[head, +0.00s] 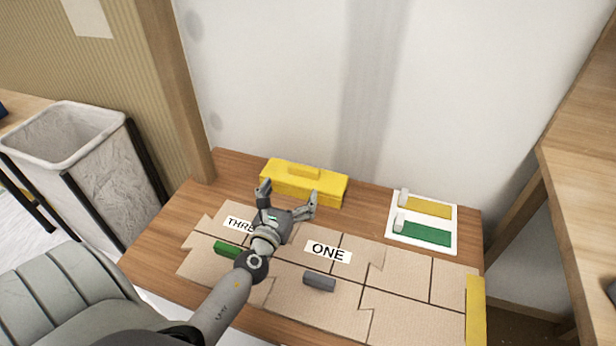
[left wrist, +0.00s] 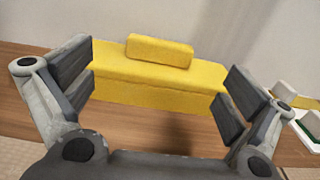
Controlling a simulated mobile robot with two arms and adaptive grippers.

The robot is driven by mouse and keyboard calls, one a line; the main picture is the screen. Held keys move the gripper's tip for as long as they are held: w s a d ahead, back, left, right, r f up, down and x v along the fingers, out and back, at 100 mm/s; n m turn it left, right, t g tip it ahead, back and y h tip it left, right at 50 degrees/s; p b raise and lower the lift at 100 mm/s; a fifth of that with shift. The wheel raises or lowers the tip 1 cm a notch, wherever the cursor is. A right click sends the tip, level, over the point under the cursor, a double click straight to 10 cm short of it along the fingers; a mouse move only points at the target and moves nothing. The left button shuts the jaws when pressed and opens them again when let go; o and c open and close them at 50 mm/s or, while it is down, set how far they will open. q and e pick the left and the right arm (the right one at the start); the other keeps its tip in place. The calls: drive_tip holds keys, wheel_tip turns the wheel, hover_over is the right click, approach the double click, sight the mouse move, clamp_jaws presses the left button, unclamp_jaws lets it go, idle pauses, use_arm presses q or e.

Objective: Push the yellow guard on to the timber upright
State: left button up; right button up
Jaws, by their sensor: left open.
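The yellow guard (head: 325,188) is a long yellow block with a small raised grip on top. It lies at the back of the wooden table, against or close to the pale wall. The timber upright (head: 182,95) is the brown post at the table's back left corner, with a gap between it and the guard. My left gripper (head: 288,196) is open just in front of the guard. In the left wrist view the guard (left wrist: 158,76) spans the space between my open fingers (left wrist: 156,92), and nothing is held. My right gripper is not in view.
Cardboard pieces (head: 400,265) labelled ONE and THREE cover the table's front, with a green block (head: 227,249) and a grey block (head: 319,282) on them. A white tray (head: 423,241) stands right, a yellow strip (head: 475,310) at the right edge. Bare table lies left of the guard.

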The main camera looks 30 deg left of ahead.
sight(302, 171)
use_arm(q)
drive_tip(key=x, duration=0.2)
drive_tip(key=shift+w, duration=0.4)
drive_tip(key=shift+w+a, duration=0.15)
drive_tip(key=shift+w, duration=0.3)
drive_tip(key=x, duration=0.3)
drive_tip(key=shift+w, duration=0.2)
drive_tip(key=shift+w+a, duration=0.1)
drive_tip(key=shift+w, duration=0.35)
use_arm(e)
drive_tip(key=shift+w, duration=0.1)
